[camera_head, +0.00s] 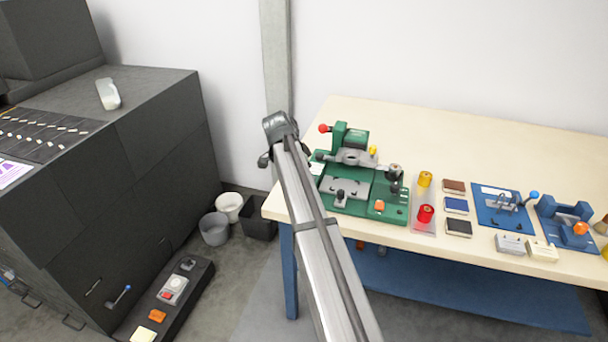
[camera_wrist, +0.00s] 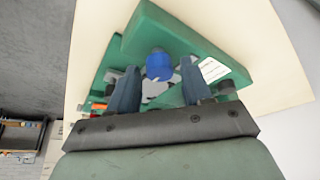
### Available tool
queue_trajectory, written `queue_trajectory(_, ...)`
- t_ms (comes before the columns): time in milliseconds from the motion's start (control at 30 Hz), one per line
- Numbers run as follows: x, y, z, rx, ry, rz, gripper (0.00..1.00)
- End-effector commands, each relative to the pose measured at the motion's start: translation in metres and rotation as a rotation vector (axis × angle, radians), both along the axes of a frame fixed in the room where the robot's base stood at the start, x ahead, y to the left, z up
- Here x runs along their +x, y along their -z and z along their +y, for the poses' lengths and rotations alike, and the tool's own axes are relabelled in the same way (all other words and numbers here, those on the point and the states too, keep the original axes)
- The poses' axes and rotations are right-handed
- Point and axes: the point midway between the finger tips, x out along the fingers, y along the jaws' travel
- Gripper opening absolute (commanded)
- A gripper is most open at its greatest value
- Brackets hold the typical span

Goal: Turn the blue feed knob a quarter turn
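The blue feed knob (camera_wrist: 158,66) shows in the wrist view on the green machine. It looks round and smooth. My gripper (camera_wrist: 157,73) is open, with one dark finger on each side of the knob in the picture. A gap shows between the knob and each finger; I cannot tell whether the fingertips reach down beside it. In the head view the green machine (camera_head: 358,190) stands at the left end of the table, with a red ball handle and an orange button. The blue knob and my fingers cannot be made out there.
The cream table (camera_head: 455,140) carries a tray with yellow and red spools (camera_head: 425,213), several small pads, and two blue devices (camera_head: 502,208) to the right. A dark cabinet (camera_head: 150,120) stands at left, with bins (camera_head: 229,206) on the floor between. The table's back strip is clear.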

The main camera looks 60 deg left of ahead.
Motion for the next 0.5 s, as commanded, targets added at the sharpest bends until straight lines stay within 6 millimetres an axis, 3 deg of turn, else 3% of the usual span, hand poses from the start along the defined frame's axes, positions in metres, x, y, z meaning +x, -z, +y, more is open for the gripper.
queue_trajectory(333, -0.001, -0.001, 0.0, 0.0, 0.0, 0.0, 0.57)
queue_trajectory(500, -0.006, -0.013, 0.001, 0.001, -0.002, 0.0, 0.57)
